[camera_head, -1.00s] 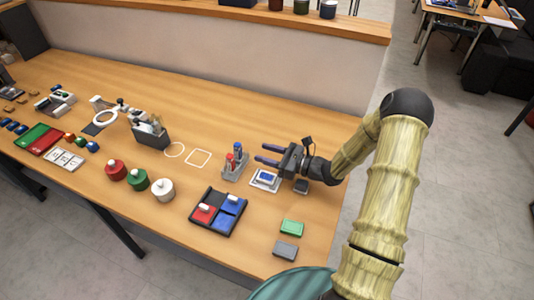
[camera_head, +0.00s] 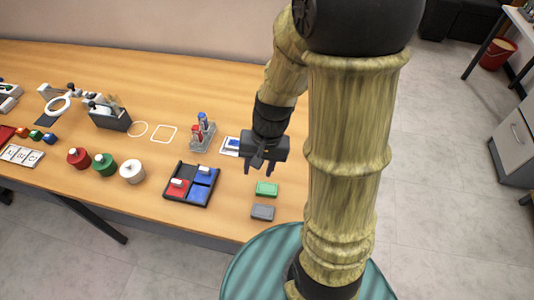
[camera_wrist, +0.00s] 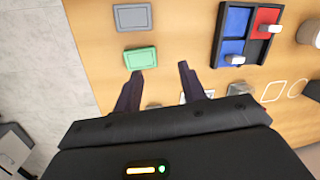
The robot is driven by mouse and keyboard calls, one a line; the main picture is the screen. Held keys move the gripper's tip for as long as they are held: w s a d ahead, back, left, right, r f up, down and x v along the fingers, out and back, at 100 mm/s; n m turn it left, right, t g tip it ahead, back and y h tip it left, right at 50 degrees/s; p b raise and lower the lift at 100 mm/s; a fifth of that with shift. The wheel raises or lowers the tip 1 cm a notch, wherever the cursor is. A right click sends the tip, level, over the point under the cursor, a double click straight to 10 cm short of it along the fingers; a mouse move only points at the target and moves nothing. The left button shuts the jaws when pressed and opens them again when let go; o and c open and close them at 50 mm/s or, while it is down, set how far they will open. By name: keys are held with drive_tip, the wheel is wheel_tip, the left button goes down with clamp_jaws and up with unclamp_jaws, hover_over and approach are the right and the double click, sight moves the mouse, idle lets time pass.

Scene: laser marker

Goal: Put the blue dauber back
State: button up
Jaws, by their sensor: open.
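A black tray (camera_head: 166,196) has compartments with red and blue. A blue block with a white handle (camera_head: 204,172) sits in its back right part; it also shows in the wrist view (camera_wrist: 231,51). A plain blue square (camera_head: 199,193) lies in front of it. A clear rack (camera_head: 197,144) behind the tray holds a red-topped and a blue-topped bottle (camera_head: 203,121). I cannot tell which blue item is the dauber. My gripper (camera_head: 258,168) points down, open and empty, right of the tray. In the wrist view its fingers (camera_wrist: 160,72) are apart, near the green block (camera_wrist: 140,58).
The green block (camera_head: 266,188) and a grey block (camera_head: 262,212) lie near the table's front right edge. A white-framed blue pad (camera_head: 232,145) is partly hidden by my gripper. Red, green and white round pots (camera_head: 132,172) stand left of the tray.

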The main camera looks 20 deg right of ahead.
drive_tip(key=r+n+t, duration=0.1)
drive_tip(key=d+r+n+t+h, duration=0.1)
drive_tip(key=n, duration=0.1)
drive_tip(key=d+r+n+h, duration=0.1)
drive_tip(key=r, duration=0.1)
drive_tip(key=shift+s+d+t, duration=0.1)
drive_tip(key=shift+t, duration=0.3)
